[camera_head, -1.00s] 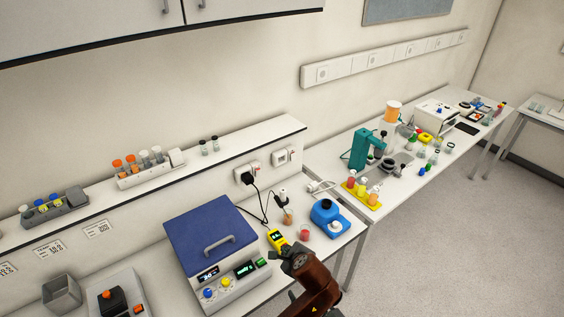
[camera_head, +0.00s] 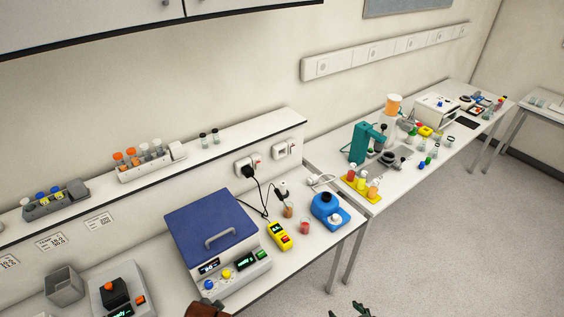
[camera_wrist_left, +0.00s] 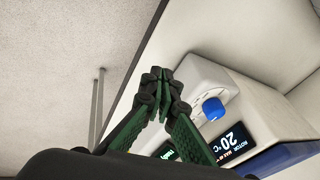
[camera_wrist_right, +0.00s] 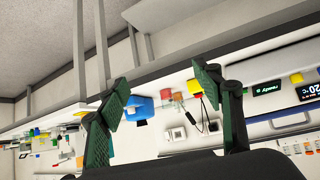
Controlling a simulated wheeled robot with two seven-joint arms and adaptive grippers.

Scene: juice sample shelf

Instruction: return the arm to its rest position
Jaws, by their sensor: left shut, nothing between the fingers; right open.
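My right gripper (camera_head: 350,309) shows at the bottom edge of the head view as green finger parts, low over the floor in front of the bench. In the right wrist view the right gripper (camera_wrist_right: 162,85) has its two green fingers spread with nothing between them. My left gripper (camera_wrist_left: 158,85) has its fingertips together and empty in the left wrist view, near a white device with a blue knob (camera_wrist_left: 213,108). A reddish-brown arm part of mine (camera_head: 206,309) shows at the bottom of the head view; the left fingers are hidden there.
A wall shelf (camera_head: 240,136) runs behind. The floor (camera_head: 450,250) at right is clear.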

